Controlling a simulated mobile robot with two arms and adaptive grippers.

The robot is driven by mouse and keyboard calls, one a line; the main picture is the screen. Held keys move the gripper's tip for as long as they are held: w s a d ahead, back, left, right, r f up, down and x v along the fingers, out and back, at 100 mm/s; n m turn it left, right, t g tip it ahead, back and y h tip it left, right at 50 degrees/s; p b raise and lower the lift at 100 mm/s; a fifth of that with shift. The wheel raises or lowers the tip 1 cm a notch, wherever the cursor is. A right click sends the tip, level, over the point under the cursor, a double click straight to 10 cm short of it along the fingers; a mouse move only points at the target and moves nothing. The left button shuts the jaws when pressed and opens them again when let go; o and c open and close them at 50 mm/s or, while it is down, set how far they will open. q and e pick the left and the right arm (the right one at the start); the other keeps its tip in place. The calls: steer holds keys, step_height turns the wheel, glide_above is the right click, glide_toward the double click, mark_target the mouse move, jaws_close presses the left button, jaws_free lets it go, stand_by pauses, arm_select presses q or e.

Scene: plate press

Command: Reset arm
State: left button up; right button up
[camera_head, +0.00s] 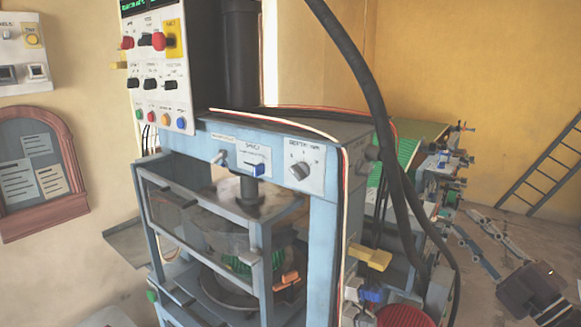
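My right gripper (464,221) is at the lower right, low over the floor. Its two grey fingers point up and to the left from a dark body. The fingers stand apart with a gap between them, and I see nothing held in it. It is to the right of the plate press (325,225), clear of its blue frame. My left gripper is not in view.
The press carries a control panel (157,75) with coloured buttons. A thick black hose (362,75) hangs at its right side. Green-topped equipment (424,135) stands behind. A ladder (545,165) leans at the far right. A framed notice board (38,170) hangs at left.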

steer(key=s+a+f+m+g+h, duration=0.1)
steer(key=s+f+m+g+h, duration=0.15)
steer(key=f+m+h, duration=0.4)
steer(key=s+a+f+m+g+h, duration=0.1)
steer(key=s+f+m+g, duration=0.15)
steer(key=f, duration=0.75)
steer(key=s+a+f+m+g+h, duration=0.1)
steer(key=s+f+m+h, duration=0.4)
steer(key=f, duration=0.4)
steer(key=s+a+f+m+g+y, duration=0.1)
steer(key=s+a+f+g+y, duration=0.1)
steer(key=s+a+f+g, duration=0.45)
steer(key=s+a+f+m+g+y, duration=0.1)
steer(key=s+a+f, duration=0.15)
steer(key=s, duration=0.75)
steer(key=s+a+f+m+g+y, duration=0.25)
steer(key=s+a+f, duration=0.2)
steer(key=s, duration=0.35)
step_height(320, 180, down, 25)
steer(key=n+g+h, duration=0.1)
steer(key=g, duration=0.1)
steer(key=s+d+f+g, duration=0.1)
steer(key=s+d+f, duration=0.1)
steer(key=s+f, duration=1.5)
steer(key=shift+s+d+f, duration=0.15)
steer(key=shift+s+d, duration=0.25)
steer(key=shift+s, duration=0.35)
